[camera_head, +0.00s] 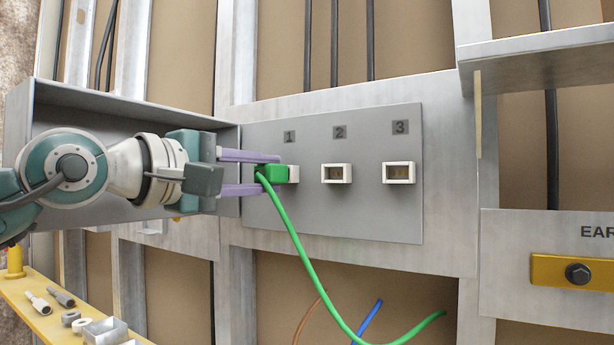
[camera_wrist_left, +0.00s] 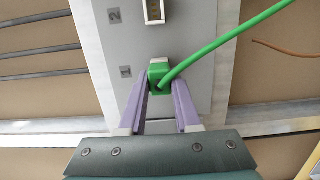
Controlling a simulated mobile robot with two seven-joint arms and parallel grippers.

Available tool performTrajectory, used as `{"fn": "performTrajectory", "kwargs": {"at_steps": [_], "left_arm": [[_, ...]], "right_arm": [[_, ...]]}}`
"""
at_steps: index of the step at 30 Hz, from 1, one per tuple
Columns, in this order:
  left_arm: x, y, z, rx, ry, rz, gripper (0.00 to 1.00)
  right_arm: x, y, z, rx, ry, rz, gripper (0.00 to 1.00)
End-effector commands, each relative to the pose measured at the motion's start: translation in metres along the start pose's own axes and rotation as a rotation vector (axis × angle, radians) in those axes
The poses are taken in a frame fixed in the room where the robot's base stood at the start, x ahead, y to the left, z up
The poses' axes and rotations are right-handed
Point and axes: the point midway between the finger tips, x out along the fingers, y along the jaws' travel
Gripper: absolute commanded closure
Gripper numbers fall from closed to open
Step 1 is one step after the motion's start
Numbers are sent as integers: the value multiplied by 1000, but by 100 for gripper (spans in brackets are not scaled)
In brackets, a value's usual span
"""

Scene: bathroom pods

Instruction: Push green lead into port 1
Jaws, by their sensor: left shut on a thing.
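The green lead (camera_head: 310,262) ends in a green plug (camera_head: 277,174) at port 1 (camera_head: 293,174), the white socket under the label 1. My left gripper (camera_head: 270,174) has its two purple fingers shut on the green plug, one above and one below. In the left wrist view the plug (camera_wrist_left: 159,74) sits between the fingertips (camera_wrist_left: 159,92), with the cable running off to the upper right. The plug hides most of port 1, so I cannot tell how deep it is in. My right gripper is not in view.
Port 2 (camera_head: 337,174) and port 3 (camera_head: 398,172) are empty on the grey panel (camera_head: 360,225). A blue cable (camera_head: 368,321) and a brown cable (camera_head: 308,318) hang below. A metal shelf (camera_head: 535,55) juts out at upper right. A yellow ledge (camera_head: 50,318) holds loose parts at lower left.

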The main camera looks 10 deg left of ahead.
Motion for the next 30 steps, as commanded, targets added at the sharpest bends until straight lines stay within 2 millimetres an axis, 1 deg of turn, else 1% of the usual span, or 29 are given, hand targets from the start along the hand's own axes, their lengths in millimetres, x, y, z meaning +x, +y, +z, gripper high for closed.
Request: {"fn": "performTrajectory", "kwargs": {"at_steps": [1,9,10,17,20,23,30], "left_arm": [[0,0,0,0,0,1,65],[0,0,0,-1,0,0,35],[0,0,0,-1,0,0,34],[-1,0,0,-1,0,-1,34],[-6,-2,-1,-2,1,-1,34],[-18,-2,-1,1,1,-1,34],[-65,-4,-1,3,1,-3,34]], "right_arm": [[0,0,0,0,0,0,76],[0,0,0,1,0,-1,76],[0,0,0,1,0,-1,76],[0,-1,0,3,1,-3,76],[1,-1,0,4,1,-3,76],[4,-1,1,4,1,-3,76],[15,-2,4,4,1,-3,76]]}}
